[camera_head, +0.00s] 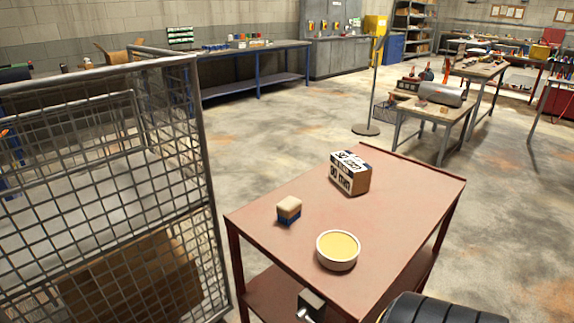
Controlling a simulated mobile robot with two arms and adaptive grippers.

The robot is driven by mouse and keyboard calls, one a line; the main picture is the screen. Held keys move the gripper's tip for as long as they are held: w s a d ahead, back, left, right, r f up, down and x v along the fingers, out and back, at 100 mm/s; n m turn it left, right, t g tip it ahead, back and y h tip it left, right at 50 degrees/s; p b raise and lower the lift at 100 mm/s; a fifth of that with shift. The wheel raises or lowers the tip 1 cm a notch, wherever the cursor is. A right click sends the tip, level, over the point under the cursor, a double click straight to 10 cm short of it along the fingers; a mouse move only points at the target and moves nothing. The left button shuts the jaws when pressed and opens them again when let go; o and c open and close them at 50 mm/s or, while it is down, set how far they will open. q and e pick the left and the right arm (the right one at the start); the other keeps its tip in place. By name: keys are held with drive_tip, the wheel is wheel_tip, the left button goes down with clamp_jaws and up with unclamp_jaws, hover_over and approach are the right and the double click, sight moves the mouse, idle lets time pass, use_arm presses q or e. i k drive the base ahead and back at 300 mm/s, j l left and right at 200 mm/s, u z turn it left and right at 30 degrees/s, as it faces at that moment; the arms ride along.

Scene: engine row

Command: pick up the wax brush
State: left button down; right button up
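A small block-shaped item with a cream top and a dark blue lower part (289,209) stands on the reddish-brown table, left of its middle. It looks like the wax brush, but it is too small to be sure. A white round bowl (338,251) with a smooth yellow filling, which looks like wax, stands nearer to me and to its right, apart from it.
The reddish-brown table (400,210) also bears a white box with black lettering (350,172) behind the brush. A wire mesh cage (105,190) stands left, close to the table. A black ribbed object (445,309) and a dark block (312,303) show at the bottom edge.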

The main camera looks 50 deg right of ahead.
sight(288, 210)
drive_tip(key=z, duration=1.6)
